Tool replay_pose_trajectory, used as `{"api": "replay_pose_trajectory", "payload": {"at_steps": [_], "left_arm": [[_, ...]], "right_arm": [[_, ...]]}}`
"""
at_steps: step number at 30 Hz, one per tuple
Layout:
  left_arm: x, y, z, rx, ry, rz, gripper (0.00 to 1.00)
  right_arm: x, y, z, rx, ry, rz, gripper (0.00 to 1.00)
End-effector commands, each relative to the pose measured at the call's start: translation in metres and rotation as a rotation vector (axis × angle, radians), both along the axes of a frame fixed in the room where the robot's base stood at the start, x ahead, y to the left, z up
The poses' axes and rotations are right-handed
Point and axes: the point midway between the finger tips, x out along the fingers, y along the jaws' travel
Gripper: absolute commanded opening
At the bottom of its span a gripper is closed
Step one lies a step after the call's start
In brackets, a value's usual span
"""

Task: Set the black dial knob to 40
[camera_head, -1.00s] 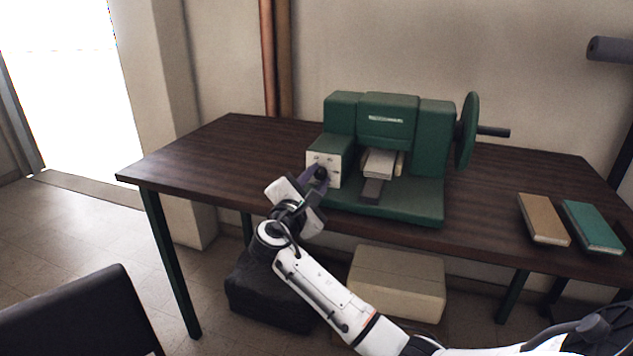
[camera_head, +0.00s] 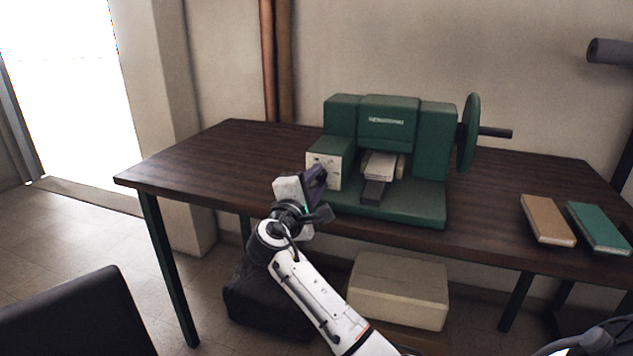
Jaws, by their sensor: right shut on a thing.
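A green machine (camera_head: 386,128) stands on the dark wooden table, with a white dial panel (camera_head: 331,165) on the front of its left box. The black dial knob is hidden behind my right gripper (camera_head: 319,181) at the panel. My right gripper is shut on the knob, with its hand turned and its dark fingers against the panel's lower left. The dial's numbers are too small to read. My left gripper is not in view.
A tan book (camera_head: 548,220) and a teal book (camera_head: 598,228) lie at the table's right. A handwheel (camera_head: 468,133) juts from the machine's right side. A beige box (camera_head: 398,290) and a dark box (camera_head: 262,305) sit below the table. The table's left part is clear.

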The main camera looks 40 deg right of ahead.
Motion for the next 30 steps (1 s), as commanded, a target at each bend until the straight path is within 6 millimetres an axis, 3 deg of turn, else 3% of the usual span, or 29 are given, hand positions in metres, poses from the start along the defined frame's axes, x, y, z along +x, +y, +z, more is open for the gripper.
{"api": "replay_pose_trajectory", "payload": {"at_steps": [7, 8, 11, 22, 30], "left_arm": [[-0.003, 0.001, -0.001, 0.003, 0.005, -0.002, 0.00], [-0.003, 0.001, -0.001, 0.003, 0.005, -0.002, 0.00], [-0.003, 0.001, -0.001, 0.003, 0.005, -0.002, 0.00], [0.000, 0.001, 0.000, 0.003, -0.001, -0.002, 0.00], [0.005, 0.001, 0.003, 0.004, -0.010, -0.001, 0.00]], "right_arm": [[0.000, 0.001, -0.002, 0.003, 0.004, 0.001, 0.02], [0.000, 0.001, -0.002, 0.003, 0.004, 0.001, 0.28], [0.000, 0.001, -0.002, 0.003, 0.004, 0.000, 0.43], [-0.002, 0.005, -0.001, 0.000, 0.002, 0.001, 0.43], [-0.024, 0.048, -0.002, 0.004, 0.002, 0.003, 0.43]]}}
